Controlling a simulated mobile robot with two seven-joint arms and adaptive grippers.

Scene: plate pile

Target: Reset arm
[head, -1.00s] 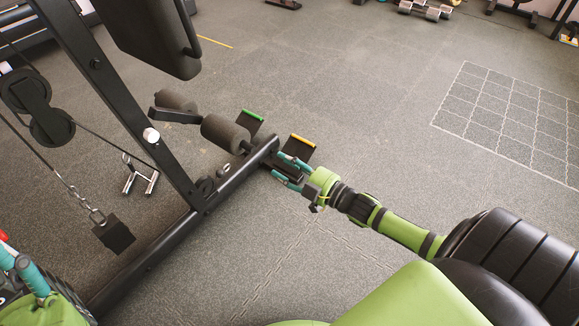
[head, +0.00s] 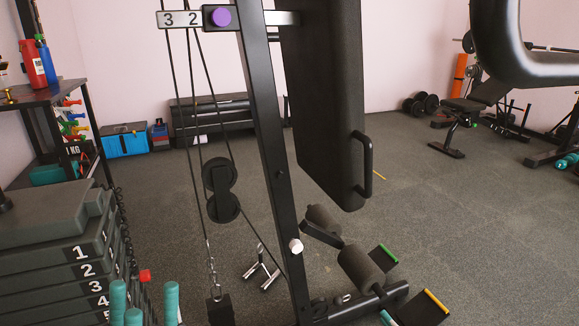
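My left gripper (head: 145,290) shows at the bottom left, its teal fingers pointing up with a wide gap between them. It is open, and nothing shows between its fingers. It appears in front of a stack of numbered dark plates (head: 60,272). Only a small teal tip of my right gripper (head: 387,318) shows at the bottom edge, beside a dark panel with a yellow edge (head: 420,309). The rest of my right gripper is below the picture, so its opening is hidden. A dark panel with a green edge (head: 380,262) is just behind.
A black exercise machine post (head: 268,150) rises in the middle, with a padded backrest (head: 325,110) and foam rollers (head: 362,268). A cable weight (head: 221,310) hangs left of the post. A shelf (head: 45,95) stands at the left. Open floor (head: 450,215) lies to the right.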

